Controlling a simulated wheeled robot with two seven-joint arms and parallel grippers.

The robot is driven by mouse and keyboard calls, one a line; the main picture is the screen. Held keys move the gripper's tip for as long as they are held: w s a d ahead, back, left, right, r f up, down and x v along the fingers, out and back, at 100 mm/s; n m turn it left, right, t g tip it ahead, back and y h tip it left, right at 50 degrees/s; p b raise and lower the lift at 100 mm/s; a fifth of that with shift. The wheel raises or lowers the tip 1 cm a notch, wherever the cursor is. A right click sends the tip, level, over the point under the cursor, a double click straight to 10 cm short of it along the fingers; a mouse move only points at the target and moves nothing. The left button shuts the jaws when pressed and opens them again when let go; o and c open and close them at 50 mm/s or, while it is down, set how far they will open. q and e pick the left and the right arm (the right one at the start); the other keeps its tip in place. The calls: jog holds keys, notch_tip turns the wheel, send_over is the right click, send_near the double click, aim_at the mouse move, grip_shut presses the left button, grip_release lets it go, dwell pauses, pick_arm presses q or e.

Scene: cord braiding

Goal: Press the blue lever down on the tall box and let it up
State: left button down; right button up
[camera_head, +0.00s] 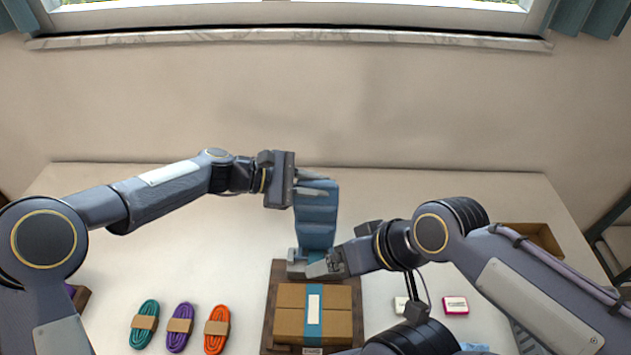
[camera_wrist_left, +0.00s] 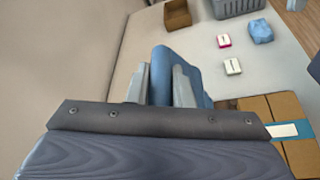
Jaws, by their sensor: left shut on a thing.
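A broad blue upright piece (camera_head: 316,215), the only thing here that looks like the blue lever, stands in the middle behind a cardboard box. It also shows in the left wrist view (camera_wrist_left: 160,72). My left gripper (camera_head: 313,183) is shut on its upper end, with one finger on each side in the left wrist view (camera_wrist_left: 162,84). My right gripper (camera_head: 318,265) is at the foot of the blue piece; its own arm hides part of it, and I cannot tell its jaws. I cannot make out a separate tall box under the blue piece.
The cardboard box (camera_head: 290,297) with blue tape lies on a dark brown tray (camera_head: 269,315). Teal (camera_head: 144,325), purple (camera_head: 180,327) and orange (camera_head: 217,328) cord bundles lie to the left. A pink-edged small box (camera_head: 455,305) and an open brown box (camera_head: 538,238) are to the right.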

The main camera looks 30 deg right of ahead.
aim_at(297, 181)
pick_arm(q)
jog(key=shift+w+r, duration=0.1)
jog(key=shift+r, duration=0.05)
jog(key=c, duration=1.6)
grip_release()
jog(key=shift+c, duration=0.2)
jog(key=o, duration=0.3)
jog(key=shift+w+d, duration=0.1)
jog(key=shift+o, duration=0.2)
jog(key=shift+w+a, duration=0.1)
jog(key=shift+a, duration=0.3)
jog(key=b+v, duration=0.2)
jog(key=v, duration=0.3)
jog(key=shift+w+a, duration=0.1)
jog(key=shift+a, duration=0.15)
jog(key=shift+v, duration=0.8)
jog(key=shift+d, duration=0.1)
